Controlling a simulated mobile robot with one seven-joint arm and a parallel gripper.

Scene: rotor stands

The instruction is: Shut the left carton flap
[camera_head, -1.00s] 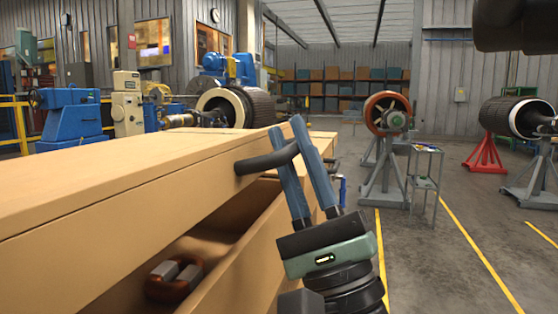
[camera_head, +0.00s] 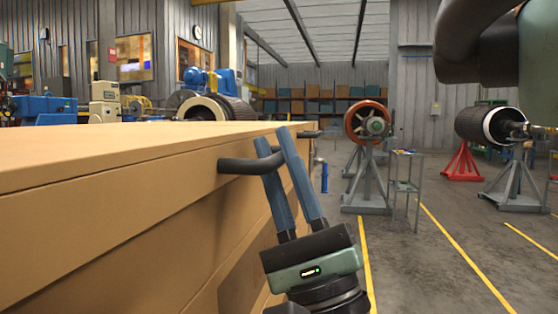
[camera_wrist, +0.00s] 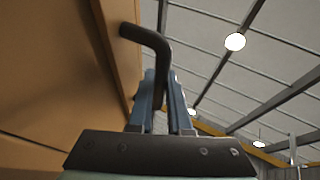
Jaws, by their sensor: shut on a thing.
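No carton with flaps shows; a long wooden cabinet (camera_head: 110,185) fills the left of the head view. A dark bent handle (camera_head: 235,165) sticks out from its upper front panel. My gripper (camera_head: 273,142) is shut on this handle, its two blue fingers on either side of the bar. The wrist view also shows the handle (camera_wrist: 150,38) running down between the fingers (camera_wrist: 162,80), with the wooden panel (camera_wrist: 50,60) at left. The inside of the cabinet is out of sight now, and I cannot tell how far its lower part stands open.
Another dark handle (camera_head: 308,134) shows farther along the cabinet. A grey trolley (camera_head: 405,185) and a rotor stand (camera_head: 368,185) stand beyond it. A red stand (camera_head: 463,163) is at right. The concrete floor with yellow lines (camera_head: 455,240) is clear at right.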

